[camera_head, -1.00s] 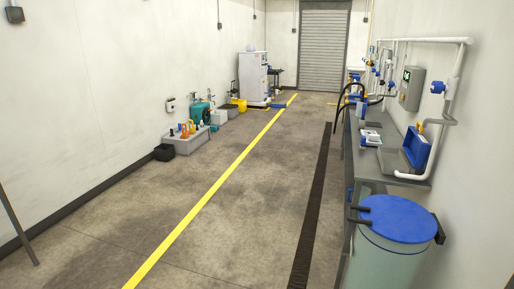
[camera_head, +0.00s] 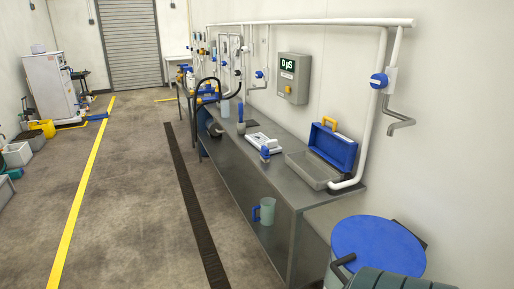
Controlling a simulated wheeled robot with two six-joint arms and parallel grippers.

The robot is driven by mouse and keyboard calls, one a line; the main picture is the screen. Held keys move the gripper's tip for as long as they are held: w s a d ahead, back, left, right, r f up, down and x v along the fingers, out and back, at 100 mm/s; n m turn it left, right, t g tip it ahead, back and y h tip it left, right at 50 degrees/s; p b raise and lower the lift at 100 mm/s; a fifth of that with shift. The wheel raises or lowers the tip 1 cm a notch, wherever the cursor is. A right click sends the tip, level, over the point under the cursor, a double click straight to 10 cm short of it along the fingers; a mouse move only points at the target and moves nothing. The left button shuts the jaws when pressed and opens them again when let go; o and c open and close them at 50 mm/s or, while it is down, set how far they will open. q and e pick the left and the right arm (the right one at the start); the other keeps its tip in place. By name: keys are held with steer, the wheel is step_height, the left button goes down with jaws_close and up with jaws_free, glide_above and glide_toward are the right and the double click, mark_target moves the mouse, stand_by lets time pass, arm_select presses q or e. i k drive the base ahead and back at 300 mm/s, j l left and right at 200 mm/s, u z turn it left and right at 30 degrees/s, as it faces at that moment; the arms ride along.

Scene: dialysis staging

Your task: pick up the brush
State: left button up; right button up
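I cannot make out a brush with certainty. On the grey metal bench (camera_head: 285,182) stand small items. A slim blue upright object (camera_head: 240,118) with a darker blue lower part is near the middle of the bench. A small blue and white item (camera_head: 265,153) is closer, beside a white tray-like device (camera_head: 260,142). Either is too small to identify. Neither of my grippers shows in the view.
A grey sink basin (camera_head: 308,172) and an open blue case (camera_head: 332,147) are at the bench's near end. A jug (camera_head: 265,211) is on the lower shelf. A blue-lidded drum (camera_head: 378,244) stands at bottom right.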

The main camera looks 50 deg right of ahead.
mark_target(265, 156)
steer(key=i+z, duration=0.25)
steer(key=z, duration=0.15)
steer(key=i+z, duration=0.4)
steer(key=i+j+z, duration=0.1)
steer(key=z, duration=0.3)
steer(key=i+j+z, duration=0.2)
steer(key=z, duration=0.2)
steer(key=i+j+z, duration=0.4)
steer(key=k+l, duration=0.1)
